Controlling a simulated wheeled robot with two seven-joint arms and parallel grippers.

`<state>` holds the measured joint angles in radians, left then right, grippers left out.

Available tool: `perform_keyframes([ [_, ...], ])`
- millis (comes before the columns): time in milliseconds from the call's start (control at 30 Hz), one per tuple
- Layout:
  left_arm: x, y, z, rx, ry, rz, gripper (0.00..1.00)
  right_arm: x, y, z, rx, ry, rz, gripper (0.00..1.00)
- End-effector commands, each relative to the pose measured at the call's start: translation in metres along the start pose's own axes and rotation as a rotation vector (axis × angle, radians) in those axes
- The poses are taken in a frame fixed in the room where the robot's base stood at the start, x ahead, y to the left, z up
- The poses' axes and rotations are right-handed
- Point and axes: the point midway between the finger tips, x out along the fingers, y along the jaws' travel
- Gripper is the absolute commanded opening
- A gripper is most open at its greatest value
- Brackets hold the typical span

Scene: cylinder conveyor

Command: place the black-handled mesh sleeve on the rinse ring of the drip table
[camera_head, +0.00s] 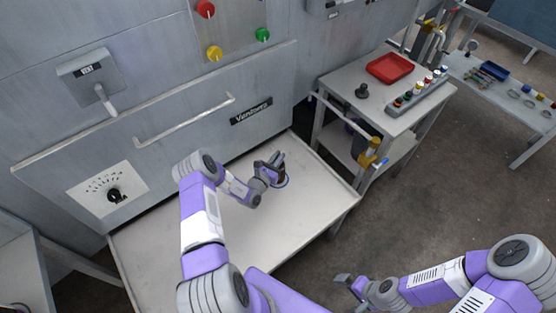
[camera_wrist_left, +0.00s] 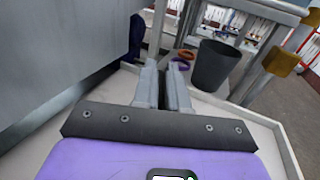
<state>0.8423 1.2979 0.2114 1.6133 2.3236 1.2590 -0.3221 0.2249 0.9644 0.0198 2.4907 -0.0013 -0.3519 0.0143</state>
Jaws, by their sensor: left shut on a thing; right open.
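My left gripper (camera_head: 277,170) is low over the white bench top (camera_head: 305,195) by the grey machine. Its fingers are nearly together on something; a dark curved part shows by them. In the left wrist view the closed fingers (camera_wrist_left: 167,75) point forward and hide what is between them. I cannot tell whether it is the black-handled mesh sleeve; no mesh shows clearly. My right gripper (camera_head: 343,281) is open and empty over the floor at bottom right. Several small rings (camera_head: 530,103) lie on a far grey table (camera_head: 500,110) at right; which one is the rinse ring I cannot tell.
The grey machine front (camera_head: 190,140) has a long handle (camera_head: 184,120). A side table right of the bench holds a red tray (camera_head: 390,68), a black knob-like piece (camera_head: 361,91) and a rack of small cylinders (camera_head: 418,95). A dark bin (camera_wrist_left: 215,65) stands beyond the fingers. Floor lies between the tables.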

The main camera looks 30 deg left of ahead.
Motion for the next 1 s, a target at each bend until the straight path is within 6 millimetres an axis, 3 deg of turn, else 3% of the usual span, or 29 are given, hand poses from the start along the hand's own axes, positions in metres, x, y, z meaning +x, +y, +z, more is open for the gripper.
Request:
perform_keyframes([
  [367,0.001,0.000,-0.004,0.001,-0.006,0.000,0.00,0.004,0.001,0.000,0.000,0.000,0.000,1.00],
  [400,0.000,0.000,-0.005,0.000,-0.002,0.000,0.15,0.003,0.001,0.000,0.000,0.000,0.000,1.00],
  [567,0.000,0.000,-0.004,0.000,-0.002,0.000,0.38,0.003,0.001,0.000,0.000,0.000,0.000,1.00],
  [900,0.000,0.000,0.000,0.001,-0.002,0.000,0.38,0.000,0.000,0.000,0.000,0.000,0.000,1.00],
  [1000,-0.012,0.001,-0.001,-0.002,0.002,0.002,0.38,-0.004,-0.001,0.000,0.000,0.000,0.000,1.00],
])
